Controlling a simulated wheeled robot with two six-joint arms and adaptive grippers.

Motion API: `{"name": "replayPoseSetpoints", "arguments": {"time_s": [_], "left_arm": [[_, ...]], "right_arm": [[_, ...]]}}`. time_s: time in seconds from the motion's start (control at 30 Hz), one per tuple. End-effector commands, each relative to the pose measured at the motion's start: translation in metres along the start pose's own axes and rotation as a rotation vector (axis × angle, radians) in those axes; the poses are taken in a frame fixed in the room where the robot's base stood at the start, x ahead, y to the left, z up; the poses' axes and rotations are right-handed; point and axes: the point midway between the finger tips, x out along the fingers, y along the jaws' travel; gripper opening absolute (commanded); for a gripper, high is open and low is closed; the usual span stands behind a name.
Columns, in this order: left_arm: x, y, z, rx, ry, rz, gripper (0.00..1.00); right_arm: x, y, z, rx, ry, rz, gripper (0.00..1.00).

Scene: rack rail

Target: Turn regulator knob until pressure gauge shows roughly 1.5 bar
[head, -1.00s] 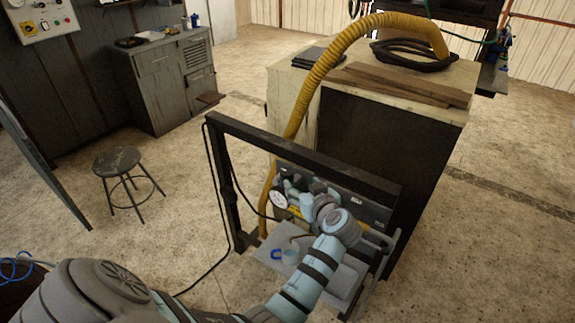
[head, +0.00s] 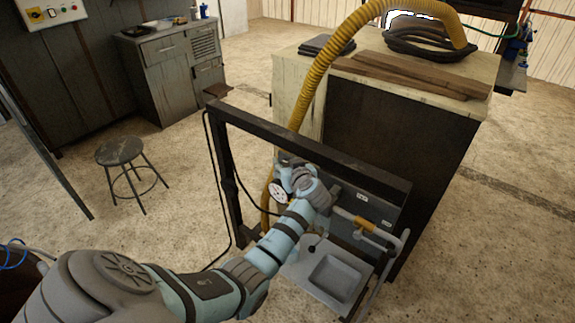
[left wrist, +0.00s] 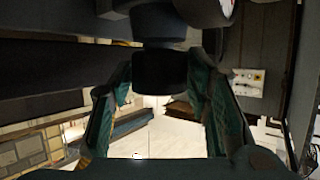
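The pressure gauge (head: 278,192) is a small white dial at the left of the dark rack panel in the head view. Its reading is too small to make out. Its pale rim also shows at the top of the left wrist view (left wrist: 225,12). The regulator knob (left wrist: 159,72) is a dark, short cylinder in the left wrist view. My left gripper (left wrist: 160,78) has its two greenish fingers on either side of the knob, and they seem to touch it. In the head view my left gripper (head: 288,178) is beside the gauge, and my wrist hides the knob. My right gripper is not in view.
A dark frame bar (head: 310,150) crosses above the panel. A grey tray (head: 345,300) with a recess lies below, and a yellow-sleeved handle (head: 362,222) is at the right. A cabinet (head: 400,150) stands behind. A stool (head: 120,152) stands left on open floor.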

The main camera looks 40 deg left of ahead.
Motion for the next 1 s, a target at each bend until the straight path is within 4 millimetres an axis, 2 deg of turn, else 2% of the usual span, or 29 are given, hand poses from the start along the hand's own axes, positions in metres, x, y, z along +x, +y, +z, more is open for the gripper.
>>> {"name": "replayPoseSetpoints", "arguments": {"time_s": [0.03, 0.17, 0.27, 0.43, 0.73, 0.77, 0.8, 0.87, 1.0], "left_arm": [[0.000, 0.000, 0.000, 0.000, 0.000, 0.000, 0.30], [0.000, -0.001, 0.000, -0.001, 0.000, -0.001, 0.10], [0.000, -0.002, -0.001, 0.010, -0.002, 0.018, 0.09], [-0.001, -0.004, -0.005, 0.084, -0.003, 0.193, 0.09], [0.001, -0.003, -0.001, 0.099, 0.000, 0.240, 0.09], [0.001, -0.003, 0.000, 0.099, 0.000, 0.240, 0.40], [0.001, -0.003, 0.000, 0.099, 0.001, 0.240, 0.46], [0.001, -0.003, 0.000, 0.099, 0.000, 0.240, 0.56], [0.001, -0.003, 0.000, 0.099, 0.000, 0.239, 0.58]], "right_arm": [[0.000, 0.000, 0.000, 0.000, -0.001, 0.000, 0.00], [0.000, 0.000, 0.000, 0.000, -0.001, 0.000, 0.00], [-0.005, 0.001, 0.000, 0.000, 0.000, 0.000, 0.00], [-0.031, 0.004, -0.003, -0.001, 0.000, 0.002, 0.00], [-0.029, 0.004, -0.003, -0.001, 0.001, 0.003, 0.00], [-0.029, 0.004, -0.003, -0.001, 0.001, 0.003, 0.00], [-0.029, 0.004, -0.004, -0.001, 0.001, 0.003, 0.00], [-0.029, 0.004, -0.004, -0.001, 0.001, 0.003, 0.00], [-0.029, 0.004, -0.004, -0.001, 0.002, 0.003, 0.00]]}}
